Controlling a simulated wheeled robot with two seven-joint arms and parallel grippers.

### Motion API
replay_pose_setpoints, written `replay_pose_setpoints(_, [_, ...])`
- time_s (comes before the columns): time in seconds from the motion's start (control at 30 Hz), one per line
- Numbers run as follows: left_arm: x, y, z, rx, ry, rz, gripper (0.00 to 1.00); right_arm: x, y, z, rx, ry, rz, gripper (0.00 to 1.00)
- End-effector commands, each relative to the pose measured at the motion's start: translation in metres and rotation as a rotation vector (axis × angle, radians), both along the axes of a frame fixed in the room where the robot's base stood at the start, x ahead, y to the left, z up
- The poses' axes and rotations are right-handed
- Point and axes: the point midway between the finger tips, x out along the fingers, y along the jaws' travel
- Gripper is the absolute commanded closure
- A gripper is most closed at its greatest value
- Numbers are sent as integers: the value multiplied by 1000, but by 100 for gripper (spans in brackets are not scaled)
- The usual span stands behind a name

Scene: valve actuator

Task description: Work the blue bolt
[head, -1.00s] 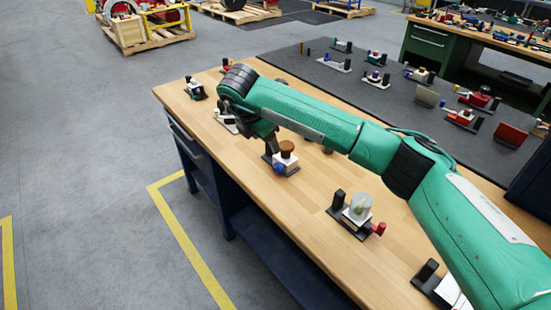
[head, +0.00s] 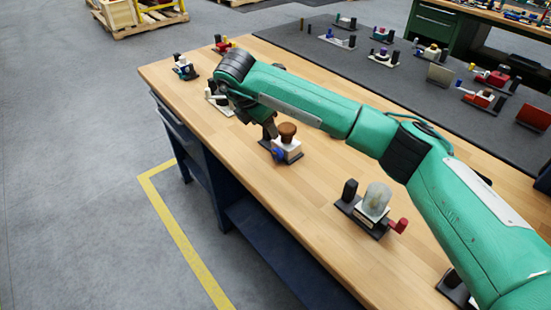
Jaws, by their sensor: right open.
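The blue bolt (head: 278,154) is a small blue piece low on the front of a white block fixture (head: 288,148) with a brown knob (head: 287,130) on top. The fixture sits on a dark base on the wooden bench. My right gripper (head: 270,130) points down just behind and left of the white block, close to the knob. It is open, but the arm and wrist hide most of its jaws, and I cannot tell whether it touches the fixture. My left gripper is out of view.
A fixture with a clear cup and red knob (head: 373,205) stands nearer on the wooden bench (head: 320,225). Smaller fixtures (head: 184,67) stand at its far left end. A dark table (head: 400,105) with several fixtures lies behind. The bench front between fixtures is clear.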

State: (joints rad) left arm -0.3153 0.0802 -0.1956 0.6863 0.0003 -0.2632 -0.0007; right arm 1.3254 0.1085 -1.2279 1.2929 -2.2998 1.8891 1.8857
Motion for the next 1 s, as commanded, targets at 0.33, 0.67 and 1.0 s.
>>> replay_pose_setpoints(0.33, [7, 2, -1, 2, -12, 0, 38, 6, -7, -30, -1, 3, -1, 38])
replay_pose_setpoints(0.67, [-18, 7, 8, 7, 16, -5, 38, 25, -25, -95, -2, 4, -3, 38])
replay_pose_setpoints(1.0, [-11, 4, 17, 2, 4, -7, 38, 37, -35, -134, 0, 1, 0, 38])
